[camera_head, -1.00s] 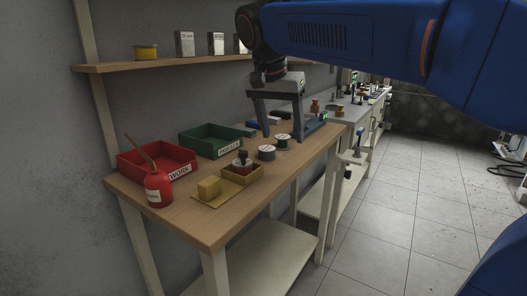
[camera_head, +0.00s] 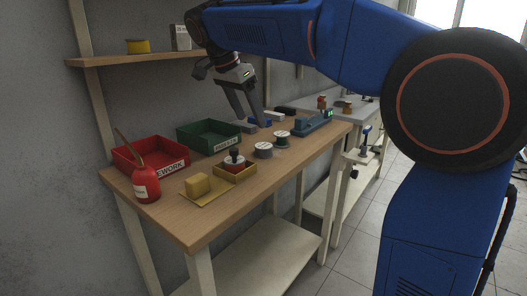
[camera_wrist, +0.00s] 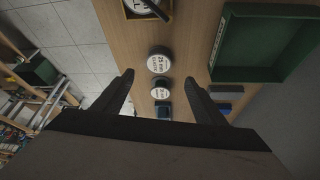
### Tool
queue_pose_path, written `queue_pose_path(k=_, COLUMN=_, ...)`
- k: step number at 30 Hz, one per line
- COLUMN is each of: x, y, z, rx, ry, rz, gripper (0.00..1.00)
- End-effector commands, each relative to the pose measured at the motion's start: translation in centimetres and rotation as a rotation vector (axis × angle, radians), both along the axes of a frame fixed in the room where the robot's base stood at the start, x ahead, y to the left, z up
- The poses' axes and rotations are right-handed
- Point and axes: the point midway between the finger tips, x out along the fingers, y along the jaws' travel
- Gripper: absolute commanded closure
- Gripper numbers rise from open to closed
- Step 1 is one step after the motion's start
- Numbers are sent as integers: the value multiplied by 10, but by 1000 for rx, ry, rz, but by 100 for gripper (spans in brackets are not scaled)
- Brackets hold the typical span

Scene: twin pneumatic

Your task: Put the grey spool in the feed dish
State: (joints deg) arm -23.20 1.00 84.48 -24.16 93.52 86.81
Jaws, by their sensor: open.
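The grey spool (camera_head: 264,150) stands upright on the wooden bench, its pale labelled top facing up. In the wrist view the grey spool (camera_wrist: 158,60) lies between the fingers' lines, towards the top of the picture. A dark green spool (camera_head: 282,138) stands just beyond it, and also shows in the wrist view (camera_wrist: 161,88). My gripper (camera_head: 250,120) is open and empty above the bench, tilted, its fingers apart and clear of both spools. The gripper also shows in the wrist view (camera_wrist: 159,78).
A yellow box (camera_head: 242,178) holding a black-handled item is nearer than the spools. A yellow block (camera_head: 198,185), red bottle (camera_head: 146,184), red REWORK bin (camera_head: 125,160) and green bin (camera_head: 187,136) share the bench. A blue device (camera_head: 313,124) stands beyond.

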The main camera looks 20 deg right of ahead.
Motion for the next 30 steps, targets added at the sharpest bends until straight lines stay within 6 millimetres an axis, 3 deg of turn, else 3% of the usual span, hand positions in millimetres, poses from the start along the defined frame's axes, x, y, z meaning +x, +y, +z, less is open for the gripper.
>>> queue_pose_path(k=7, x=7, y=-16, z=-38, rx=-1, ry=2, rz=-1, gripper=35)
queue_pose_path(k=30, x=16, y=-42, z=-99, rx=0, ry=0, rz=1, gripper=35)
